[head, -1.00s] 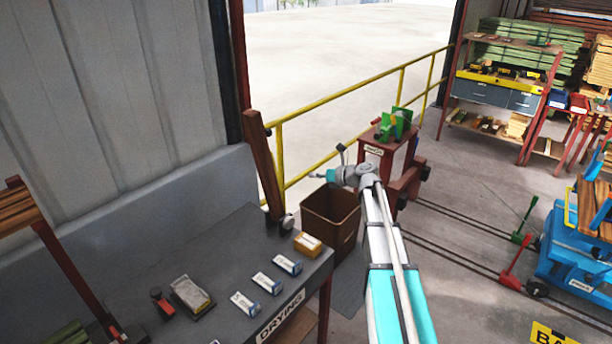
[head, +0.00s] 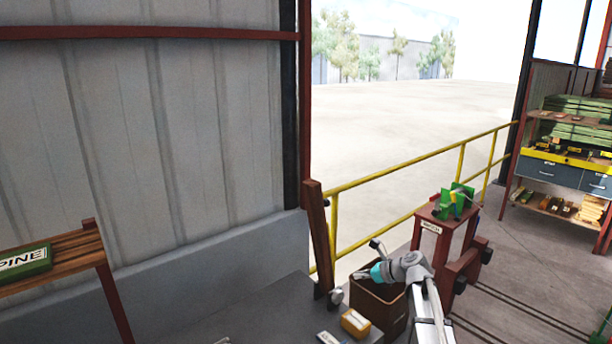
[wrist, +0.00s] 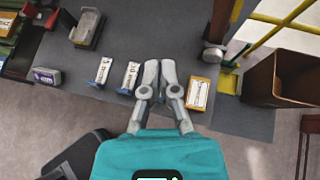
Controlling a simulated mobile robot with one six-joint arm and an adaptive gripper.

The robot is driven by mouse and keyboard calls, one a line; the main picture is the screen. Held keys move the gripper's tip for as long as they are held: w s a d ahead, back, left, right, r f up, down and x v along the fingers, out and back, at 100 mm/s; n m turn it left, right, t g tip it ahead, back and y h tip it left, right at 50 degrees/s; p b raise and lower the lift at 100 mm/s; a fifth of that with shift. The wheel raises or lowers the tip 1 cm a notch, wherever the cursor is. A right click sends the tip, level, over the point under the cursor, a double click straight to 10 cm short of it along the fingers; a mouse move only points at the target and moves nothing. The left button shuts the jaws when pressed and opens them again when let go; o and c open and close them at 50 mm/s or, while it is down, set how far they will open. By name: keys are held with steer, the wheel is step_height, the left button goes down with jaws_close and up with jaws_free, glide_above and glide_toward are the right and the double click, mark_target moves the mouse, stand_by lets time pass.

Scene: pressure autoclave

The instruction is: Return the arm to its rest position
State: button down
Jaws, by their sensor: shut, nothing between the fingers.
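My arm reaches up from the bottom edge of the head view and bends left at its wrist. My gripper (head: 357,275) points left there, small, above the brown bin and near the table corner. In the wrist view my gripper (wrist: 159,72) has its two grey fingers together with nothing held. Its fingertips show over the dark grey table, between a white packet (wrist: 131,76) and an orange-brown box (wrist: 198,93). I cannot tell its exact height over the table. The teal gripper body hides part of the lower middle of that view.
The open brown bin (head: 377,307) stands beside the table (head: 262,306). A red stand (head: 437,240) with a green device, a yellow railing (head: 420,168) and a leaning brown post (head: 319,235) are close by. Another packet (wrist: 104,70) and a grey tray (wrist: 87,28) lie on the table.

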steer(key=s+f+n+g+h, duration=0.3)
steer(key=s+f+n+h, duration=0.1)
steer(key=s+n, duration=0.8)
steer(key=s+f+n+g+h, duration=0.3)
steer(key=s+f+n+h, duration=0.2)
steer(key=s+n, duration=0.8)
steer(key=shift+f+g+h+b, duration=0.3)
steer(key=shift+f+g+b, duration=0.05)
steer(key=shift+f+g, duration=0.05)
steer(key=shift+s+a, duration=0.15)
steer(key=shift+s, duration=0.05)
